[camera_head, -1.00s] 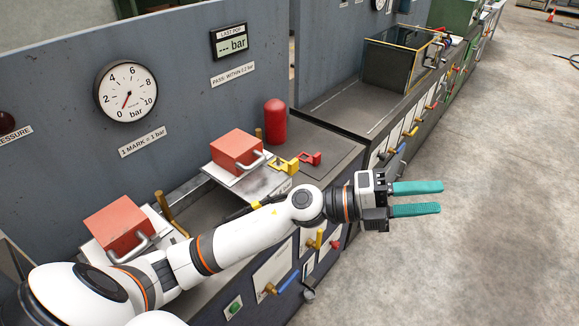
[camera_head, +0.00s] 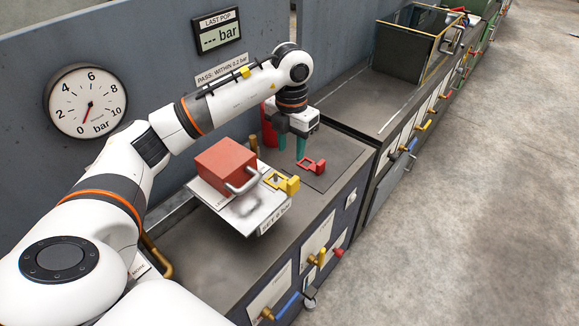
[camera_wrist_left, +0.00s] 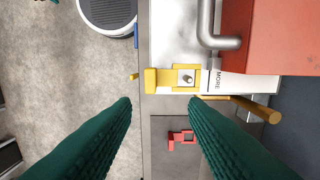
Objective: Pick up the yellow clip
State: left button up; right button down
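The yellow clip (camera_head: 282,182) sits at the right edge of the silver plate, beside the red block, in the head view. In the left wrist view the yellow clip (camera_wrist_left: 172,78) lies ahead of the fingertips, with a small round peg showing in its opening. My left gripper (camera_head: 291,152) points down above the bench, behind and a little right of the clip, apart from it. Its green fingers (camera_wrist_left: 160,105) are open with nothing between them. My right gripper is not in view.
A red clip (camera_head: 312,166) lies on the dark mat close to my left fingers. A red cylinder (camera_head: 270,125) stands behind them. The red block (camera_head: 226,164) with a metal handle sits on the silver plate (camera_head: 243,213).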

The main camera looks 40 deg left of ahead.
aim_at(291, 181)
pick_arm(q)
jog(key=shift+s+d+f+p, duration=0.4)
jog(key=shift+s+f+p, duration=0.25)
jog(key=shift+f, duration=0.1)
jog(key=f, duration=0.2)
jog(key=s+f+p, duration=0.1)
jog(key=shift+d, duration=0.35)
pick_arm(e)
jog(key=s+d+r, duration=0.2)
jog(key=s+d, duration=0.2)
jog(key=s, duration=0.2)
pick_arm(q)
jog(key=f+p, duration=0.2)
jog(key=f, duration=0.1)
jog(key=f+p, duration=0.1)
jog(key=f, duration=0.1)
jog(key=shift+w, duration=0.25)
jog(key=shift+f, duration=0.3)
jog(key=shift+a+f, duration=0.1)
jog(key=shift+f, duration=0.15)
jog(key=shift+r, duration=0.1)
grip_shut()
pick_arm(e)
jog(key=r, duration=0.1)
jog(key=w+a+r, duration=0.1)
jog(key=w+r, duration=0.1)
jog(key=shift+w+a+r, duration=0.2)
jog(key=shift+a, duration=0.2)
